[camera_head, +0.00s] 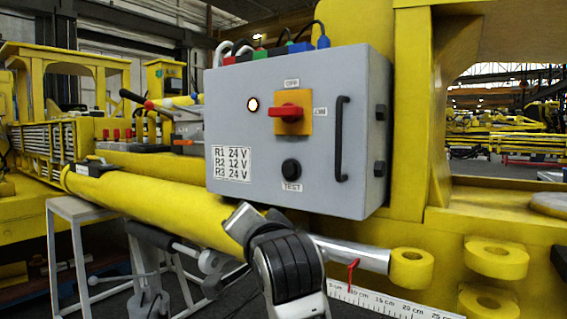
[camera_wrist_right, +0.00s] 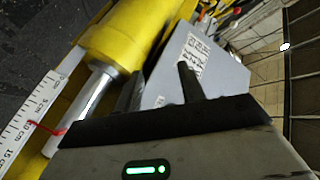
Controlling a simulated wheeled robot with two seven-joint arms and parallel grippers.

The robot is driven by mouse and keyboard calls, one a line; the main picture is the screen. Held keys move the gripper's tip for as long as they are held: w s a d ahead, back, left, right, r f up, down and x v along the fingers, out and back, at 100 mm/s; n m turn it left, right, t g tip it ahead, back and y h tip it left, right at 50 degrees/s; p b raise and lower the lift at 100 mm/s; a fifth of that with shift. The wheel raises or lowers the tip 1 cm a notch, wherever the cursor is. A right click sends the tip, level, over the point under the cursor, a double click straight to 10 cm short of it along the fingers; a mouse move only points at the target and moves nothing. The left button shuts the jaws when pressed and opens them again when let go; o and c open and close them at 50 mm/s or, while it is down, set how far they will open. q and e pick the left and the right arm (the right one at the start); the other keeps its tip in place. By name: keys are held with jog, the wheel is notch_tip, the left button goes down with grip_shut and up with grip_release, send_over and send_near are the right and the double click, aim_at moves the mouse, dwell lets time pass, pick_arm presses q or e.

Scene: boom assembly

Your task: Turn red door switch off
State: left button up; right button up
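The grey control box (camera_head: 240,115) hangs on the yellow boom, with a door handle (camera_head: 342,138) on its front. The red door switch (camera_head: 288,112) sits on an orange plate. Its bar lies level, in line with the ON label (camera_head: 320,112) at right; the OFF label (camera_head: 292,83) is above. The lamp (camera_head: 253,104) left of it glows. My right gripper (camera_wrist_right: 158,82) shows two spread fingers with nothing between them in the right wrist view. The box (camera_wrist_right: 190,65) is beyond them. In the head view my right arm is below the box, apart from the switch. My left gripper is not seen.
A yellow cylinder (camera_head: 150,202) with a chrome rod (camera_head: 350,252) runs beneath the box. A ruler (camera_head: 390,304) with a red marker (camera_head: 352,271) is at lower right. A black TEST button (camera_head: 291,168) is below the switch. The space before the switch is clear.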

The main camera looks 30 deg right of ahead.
jog(key=s+d+r+m+h, duration=0.1)
jog(key=s+r+m, duration=0.15)
jog(key=r, duration=0.35)
jog(key=s+d+r+m+h, duration=0.1)
jog(key=s+r+m, duration=0.15)
jog(key=r, duration=0.45)
jog(key=m+p, duration=0.1)
jog(key=m, duration=0.4)
send_near(284, 111)
jog(key=shift+t+h, duration=0.3)
jog(key=shift+t, duration=0.1)
jog(key=p+x, duration=0.1)
jog(key=x, duration=0.2)
jog(key=p+x, duration=0.1)
jog(key=x, duration=0.3)
jog(key=f+p+x, duration=0.1)
jog(key=p+x, duration=0.1)
jog(key=x, duration=0.2)
jog(key=shift+w, duration=0.25)
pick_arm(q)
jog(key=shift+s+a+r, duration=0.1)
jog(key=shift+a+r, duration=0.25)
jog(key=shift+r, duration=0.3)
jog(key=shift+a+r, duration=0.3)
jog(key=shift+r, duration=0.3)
pick_arm(e)
jog(key=c, duration=0.7)
